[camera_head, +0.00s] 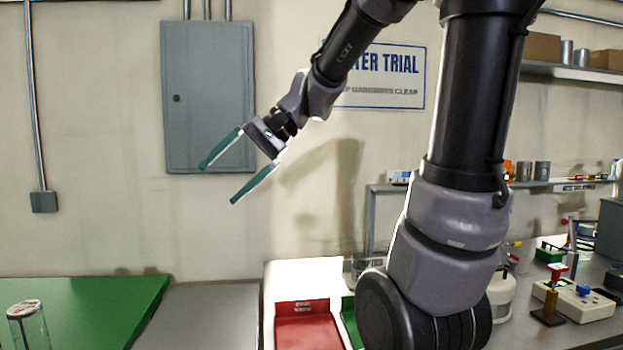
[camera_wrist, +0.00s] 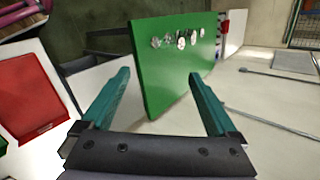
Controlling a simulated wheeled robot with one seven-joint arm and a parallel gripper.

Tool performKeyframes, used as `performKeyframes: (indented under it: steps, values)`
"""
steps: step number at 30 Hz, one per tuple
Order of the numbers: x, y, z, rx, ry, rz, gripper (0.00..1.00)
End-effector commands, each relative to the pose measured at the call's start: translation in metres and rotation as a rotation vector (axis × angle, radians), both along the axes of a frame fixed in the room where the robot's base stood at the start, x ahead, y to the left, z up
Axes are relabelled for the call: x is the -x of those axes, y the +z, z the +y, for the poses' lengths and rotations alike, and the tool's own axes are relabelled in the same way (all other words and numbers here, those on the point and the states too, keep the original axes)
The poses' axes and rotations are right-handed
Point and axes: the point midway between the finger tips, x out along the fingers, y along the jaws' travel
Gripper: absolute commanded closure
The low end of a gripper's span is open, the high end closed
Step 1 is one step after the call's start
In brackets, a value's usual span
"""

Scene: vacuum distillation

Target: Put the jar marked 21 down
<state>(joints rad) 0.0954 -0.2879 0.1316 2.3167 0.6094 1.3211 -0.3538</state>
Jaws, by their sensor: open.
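A clear jar with a whitish lid (camera_head: 28,325) stands upright on the green table (camera_head: 95,305) at the lower left of the head view. Its number cannot be read. My gripper (camera_head: 218,176) is open and empty, raised in the air well above and to the right of that jar. In the wrist view my gripper (camera_wrist: 158,95) has its two green fingers spread with nothing between them. Several small jars (camera_wrist: 181,41) stand on the green table (camera_wrist: 165,75) beyond the fingers. I cannot tell which of them is marked 21.
A red tray (camera_head: 307,330) lies on a white surface, with a green tray (camera_head: 350,318) beside it, partly behind my arm. A grey bench at the right holds a cream device (camera_head: 575,302) and other apparatus. The wall has a grey cabinet (camera_head: 208,95).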

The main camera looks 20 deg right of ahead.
Motion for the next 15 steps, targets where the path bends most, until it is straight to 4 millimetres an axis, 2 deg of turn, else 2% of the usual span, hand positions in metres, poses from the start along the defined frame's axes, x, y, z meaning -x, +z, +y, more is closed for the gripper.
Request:
performKeyframes:
  steps: [1, 3, 7, 9, 12, 15]
  values:
    - [0.017, -0.004, -0.019, 0.111, -0.013, -0.065, 0.06]
    - [0.032, -0.01, -0.049, 0.255, -0.041, -0.144, 0.06]
    - [0.051, -0.012, -0.099, 0.463, -0.099, -0.291, 0.06]
    - [0.057, -0.01, -0.118, 0.538, -0.124, -0.356, 0.06]
    - [0.061, -0.007, -0.137, 0.606, -0.151, -0.418, 0.06]
    - [0.063, -0.005, -0.145, 0.637, -0.162, -0.448, 0.06]
